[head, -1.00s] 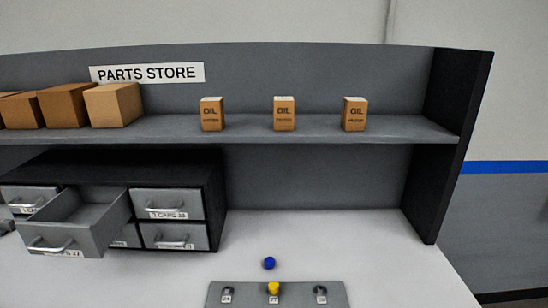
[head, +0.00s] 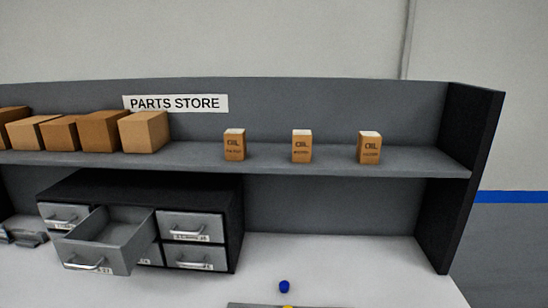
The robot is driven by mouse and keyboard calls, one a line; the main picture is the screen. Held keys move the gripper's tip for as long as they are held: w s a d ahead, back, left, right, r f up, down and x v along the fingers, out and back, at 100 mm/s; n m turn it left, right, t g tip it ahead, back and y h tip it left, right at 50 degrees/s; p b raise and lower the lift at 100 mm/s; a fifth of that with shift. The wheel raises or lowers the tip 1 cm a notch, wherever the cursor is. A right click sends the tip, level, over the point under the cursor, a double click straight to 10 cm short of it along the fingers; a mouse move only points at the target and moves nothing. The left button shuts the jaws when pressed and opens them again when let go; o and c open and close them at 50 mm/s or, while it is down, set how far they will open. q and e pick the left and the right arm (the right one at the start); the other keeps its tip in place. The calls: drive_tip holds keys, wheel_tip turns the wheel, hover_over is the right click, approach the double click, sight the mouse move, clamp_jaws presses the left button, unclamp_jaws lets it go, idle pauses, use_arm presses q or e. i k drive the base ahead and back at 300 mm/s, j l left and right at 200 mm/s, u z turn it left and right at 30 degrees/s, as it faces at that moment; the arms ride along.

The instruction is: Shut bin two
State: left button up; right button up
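A dark cabinet of grey bins (head: 240,225) stands on the white bench under the shelf. One bin (head: 107,240) is pulled out towards me, with a silver handle and a label on its front; its inside looks empty. The label is too small to read surely, so I cannot tell whether it is bin two. The upper right bin (head: 192,227) and lower right bin (head: 194,257) are shut, as is the upper left bin (head: 62,217). Neither of my grippers shows.
Cardboard boxes (head: 144,132) and three oil cartons (head: 302,146) stand on the shelf (head: 330,165). A blue ball-like piece (head: 284,286) lies on the bench near a grey panel (head: 248,305) at the bottom edge. A grey object (head: 24,231) is at the left.

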sight(112, 240)
drive_tip(key=u, duration=1.45)
